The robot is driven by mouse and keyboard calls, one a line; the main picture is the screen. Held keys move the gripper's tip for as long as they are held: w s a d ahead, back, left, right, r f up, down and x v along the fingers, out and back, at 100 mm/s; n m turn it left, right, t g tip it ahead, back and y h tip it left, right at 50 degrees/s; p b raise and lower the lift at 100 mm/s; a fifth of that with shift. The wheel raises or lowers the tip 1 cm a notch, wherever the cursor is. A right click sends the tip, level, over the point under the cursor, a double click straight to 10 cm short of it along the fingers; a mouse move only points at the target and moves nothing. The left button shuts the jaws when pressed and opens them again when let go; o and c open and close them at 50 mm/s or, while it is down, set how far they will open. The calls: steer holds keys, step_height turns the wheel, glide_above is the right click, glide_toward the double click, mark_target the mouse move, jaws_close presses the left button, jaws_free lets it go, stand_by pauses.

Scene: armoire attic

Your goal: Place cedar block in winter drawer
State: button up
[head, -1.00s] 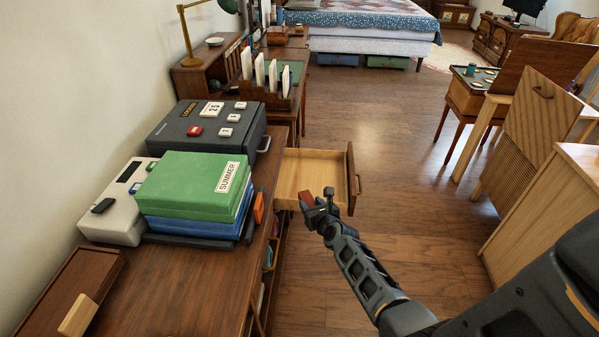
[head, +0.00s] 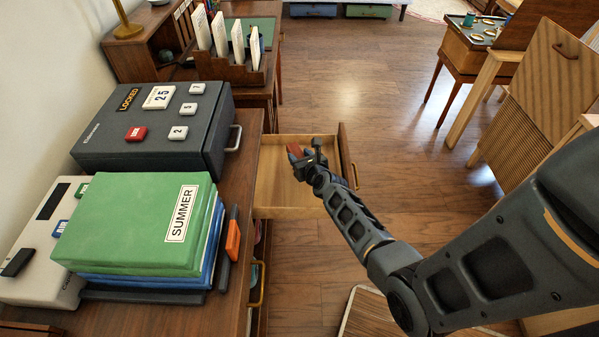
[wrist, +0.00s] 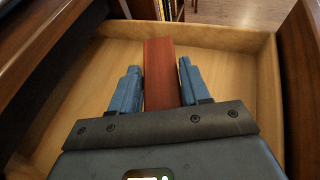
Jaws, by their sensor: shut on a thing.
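The cedar block is a reddish-brown bar (head: 294,151), also seen between the blue fingers in the wrist view (wrist: 162,72). My gripper (head: 302,160) is shut on it; the wrist view shows a finger on each side of the block (wrist: 162,92). An open, light-wood drawer (head: 275,190) sticks out from the dark wooden furniture on the left. The gripper and block are over its inside, and in the wrist view its pale floor (wrist: 228,75) is below and around them. The floor looks empty where visible. I see no winter label on it; the block's height above the floor is unclear.
The drawer's front panel (head: 347,155) stands to the right. Open floor (head: 400,150) lies beyond it.

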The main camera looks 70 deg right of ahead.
steer(key=shift+f+b, duration=1.85)
steer(key=shift+f, duration=0.35)
steer(key=shift+f, duration=0.15)
steer(key=o, duration=1.1)
